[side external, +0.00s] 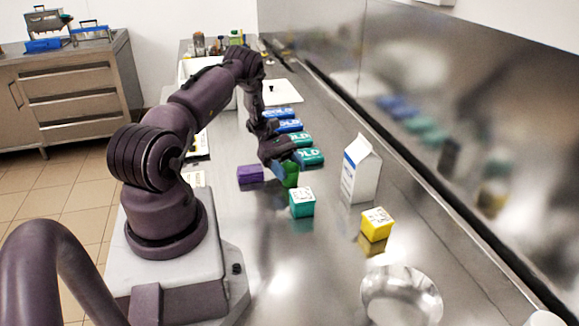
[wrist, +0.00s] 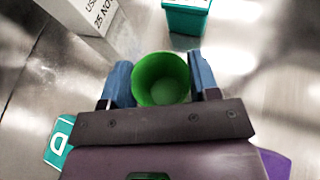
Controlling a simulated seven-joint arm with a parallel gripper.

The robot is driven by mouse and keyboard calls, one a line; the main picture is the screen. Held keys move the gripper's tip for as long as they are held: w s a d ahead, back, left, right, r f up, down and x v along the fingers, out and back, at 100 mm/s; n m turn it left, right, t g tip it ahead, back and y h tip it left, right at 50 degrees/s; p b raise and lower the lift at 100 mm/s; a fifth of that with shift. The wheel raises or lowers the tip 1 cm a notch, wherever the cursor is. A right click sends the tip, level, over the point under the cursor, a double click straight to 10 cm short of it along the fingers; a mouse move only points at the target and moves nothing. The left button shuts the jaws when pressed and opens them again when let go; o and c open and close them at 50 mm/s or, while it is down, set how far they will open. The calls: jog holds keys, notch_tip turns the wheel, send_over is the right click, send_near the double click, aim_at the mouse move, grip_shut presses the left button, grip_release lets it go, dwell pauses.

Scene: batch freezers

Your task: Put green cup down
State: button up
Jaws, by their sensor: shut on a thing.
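The green cup (wrist: 161,80) is between the two blue fingers of my gripper (wrist: 160,84) in the wrist view, its open mouth facing the camera. In the side external view my gripper (side external: 284,158) is low over the steel counter, shut on the green cup (side external: 291,174), which is partly hidden by the fingers. I cannot tell whether the cup's base touches the counter.
A teal box (side external: 302,202) stands just in front of the cup, a purple box (side external: 250,174) to its left. A white carton (side external: 360,168) and yellow box (side external: 376,224) are to the right. Teal packs (side external: 310,157) lie behind. A metal bowl (side external: 400,296) is at the front right.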

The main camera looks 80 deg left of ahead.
jog(key=shift+f, duration=0.1)
jog(key=o, duration=1)
jog(key=shift+c, duration=0.2)
